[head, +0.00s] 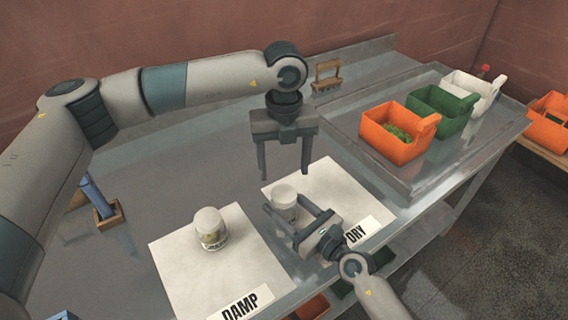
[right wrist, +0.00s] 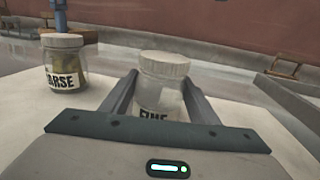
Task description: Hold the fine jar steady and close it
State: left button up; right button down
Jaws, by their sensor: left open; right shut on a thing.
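The fine jar (head: 284,196) stands upright on the DRY mat (head: 330,184) with its white lid on top. In the right wrist view the fine jar (right wrist: 163,83) sits between my right fingers, its FINE label partly hidden by the gripper. My right gripper (head: 286,213) is shut on the jar's body from the front right. My left gripper (head: 284,172) is open and empty, pointing down above and behind the jar, apart from it. The coarse jar (head: 211,229), with a white lid, stands on the DAMP mat (head: 180,262); it also shows in the right wrist view (right wrist: 63,64).
Orange (head: 385,143), green (head: 432,117) and white (head: 478,93) bins stand on a raised tray at the right. A wooden rack (head: 327,77) stands at the back. A blue item in a wooden base (head: 107,212) is at the left. The metal table between is clear.

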aim_at(284, 193)
pick_arm(q)
jog(key=shift+f, duration=3.85)
jog(key=c, duration=1.1)
